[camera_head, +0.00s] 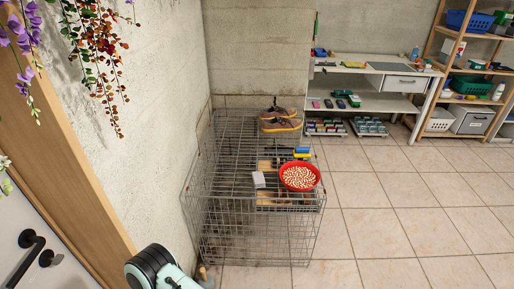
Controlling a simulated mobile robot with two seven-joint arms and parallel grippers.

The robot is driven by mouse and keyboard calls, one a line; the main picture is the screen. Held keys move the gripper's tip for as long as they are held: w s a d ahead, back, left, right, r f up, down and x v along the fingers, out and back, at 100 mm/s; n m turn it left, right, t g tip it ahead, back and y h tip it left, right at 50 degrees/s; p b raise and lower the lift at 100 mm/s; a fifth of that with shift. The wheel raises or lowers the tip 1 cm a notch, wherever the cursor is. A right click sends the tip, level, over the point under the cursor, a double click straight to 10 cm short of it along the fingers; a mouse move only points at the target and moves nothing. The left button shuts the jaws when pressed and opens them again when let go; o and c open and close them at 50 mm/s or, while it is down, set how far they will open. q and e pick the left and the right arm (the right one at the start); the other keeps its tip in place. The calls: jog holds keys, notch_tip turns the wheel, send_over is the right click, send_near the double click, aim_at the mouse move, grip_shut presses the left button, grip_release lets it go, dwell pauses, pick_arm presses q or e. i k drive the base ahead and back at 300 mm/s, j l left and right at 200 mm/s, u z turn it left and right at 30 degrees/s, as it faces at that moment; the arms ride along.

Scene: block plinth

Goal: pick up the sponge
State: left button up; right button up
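A small blue and yellow block (302,152), which looks like the sponge, lies on top of a grey wire cage (225,205). It is just behind a red bowl (299,187) filled with small pale pieces. It is too small to make out its details. Neither of my grippers is in view. Only a black and pale green part of my arm shows at the bottom left, well in front of and to the left of the block.
A pair of brown shoes (281,122) sits at the back of the cage top. A white block (258,180) stands left of the bowl. A concrete wall borders the cage on the left. A white desk (380,101) and wooden shelves stand behind; tiled floor is clear on the right.

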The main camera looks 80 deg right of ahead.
aim_at(300, 152)
jog(key=z, duration=3.25)
